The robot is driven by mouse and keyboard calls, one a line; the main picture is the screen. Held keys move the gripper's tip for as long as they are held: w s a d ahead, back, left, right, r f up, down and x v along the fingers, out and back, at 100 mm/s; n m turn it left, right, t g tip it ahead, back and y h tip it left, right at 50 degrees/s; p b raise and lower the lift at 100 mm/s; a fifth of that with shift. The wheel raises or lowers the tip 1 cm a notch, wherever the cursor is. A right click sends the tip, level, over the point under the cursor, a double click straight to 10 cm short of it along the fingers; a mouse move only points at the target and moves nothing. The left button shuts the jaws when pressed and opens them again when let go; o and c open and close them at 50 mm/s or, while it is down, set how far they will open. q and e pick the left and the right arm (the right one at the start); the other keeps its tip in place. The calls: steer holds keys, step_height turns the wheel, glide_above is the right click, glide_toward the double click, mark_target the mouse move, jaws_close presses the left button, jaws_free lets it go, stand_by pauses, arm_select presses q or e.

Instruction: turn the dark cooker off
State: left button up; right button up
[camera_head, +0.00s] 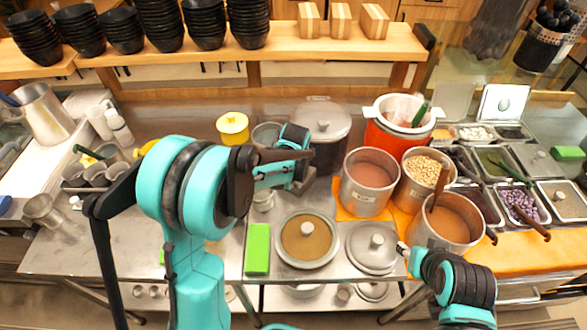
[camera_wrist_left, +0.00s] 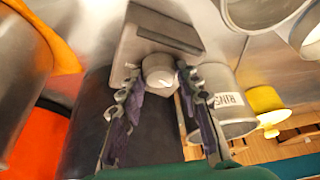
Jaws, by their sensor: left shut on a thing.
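The dark cooker (camera_head: 327,157) stands at the back middle of the steel table, with a grey lid on top. Its dark body (camera_wrist_left: 95,125) also shows in the left wrist view. A grey control panel (camera_wrist_left: 130,48) juts from its front and carries a round pale knob (camera_wrist_left: 157,68). My left gripper (camera_wrist_left: 160,77) has one finger on each side of the knob and is shut on it. In the head view my left gripper (camera_head: 300,166) hides most of the panel. My right gripper (camera_head: 404,249) is beside a metal lid at the lower right; its fingers are too small to read.
An orange cooker (camera_head: 386,142) stands right of the dark one. Metal pots of brown liquid (camera_head: 446,222) and beans (camera_head: 428,169) stand right.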

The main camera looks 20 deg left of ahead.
arm_select(q)
steer(key=o, duration=1.2)
steer(key=shift+c, duration=0.2)
steer(key=v, duration=1.2)
steer(key=s+a+f+m+t+h+b, duration=0.1)
steer(key=s+a+m+t+b, duration=0.1)
steer(key=s, duration=1.9)
steer(key=shift+s+m+t, duration=0.15)
steer(key=shift+m+t, duration=0.25)
steer(key=shift+m, duration=0.3)
